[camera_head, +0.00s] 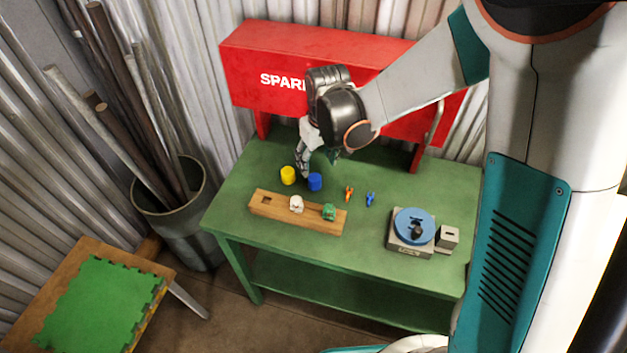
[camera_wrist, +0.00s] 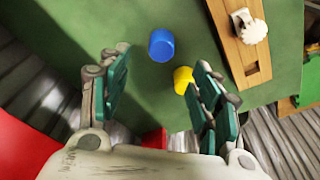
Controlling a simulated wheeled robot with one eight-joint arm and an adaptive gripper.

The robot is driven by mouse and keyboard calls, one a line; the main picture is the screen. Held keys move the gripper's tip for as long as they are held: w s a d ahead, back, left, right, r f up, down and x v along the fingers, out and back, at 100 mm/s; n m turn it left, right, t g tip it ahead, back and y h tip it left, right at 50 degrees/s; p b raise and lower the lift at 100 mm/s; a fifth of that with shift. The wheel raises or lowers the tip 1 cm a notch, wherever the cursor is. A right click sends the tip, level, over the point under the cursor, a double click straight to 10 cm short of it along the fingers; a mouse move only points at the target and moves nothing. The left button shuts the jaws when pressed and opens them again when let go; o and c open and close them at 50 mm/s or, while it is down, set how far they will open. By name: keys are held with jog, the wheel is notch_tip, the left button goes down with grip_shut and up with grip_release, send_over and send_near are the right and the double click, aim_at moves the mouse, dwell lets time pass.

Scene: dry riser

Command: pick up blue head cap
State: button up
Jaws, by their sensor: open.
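The blue head cap (camera_head: 315,182) is a small blue cylinder standing on the green table, just right of a yellow cap (camera_head: 287,175). In the wrist view the blue cap (camera_wrist: 161,45) lies beyond the fingertips, near the middle of the gap between them. The yellow cap (camera_wrist: 183,79) shows there beside the right finger, partly covered by it. My gripper (camera_head: 318,168) hangs over the table just behind the blue cap. In the wrist view my gripper (camera_wrist: 160,75) has its two green-padded fingers spread, with nothing between them.
A wooden block (camera_head: 270,208) with a white piece (camera_head: 296,203) and a green piece (camera_head: 329,212) lies in front. Orange (camera_head: 349,193) and blue (camera_head: 370,199) small figures stand to the right, near a blue round device (camera_head: 414,226). A red cabinet (camera_head: 265,65) stands behind.

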aim_at(315, 177)
jog(key=f+b, duration=0.1)
jog(key=f, duration=0.2)
jog(key=f+b, duration=0.1)
jog(key=f, duration=0.1)
jog(key=f+b, duration=0.1)
jog(key=f, duration=0.2)
jog(key=shift+w+a+f+b, duration=0.3)
jog(key=shift+w+f, duration=0.05)
jog(key=shift+w, duration=0.05)
jog(key=shift+r, duration=0.1)
jog(key=c, duration=0.8)
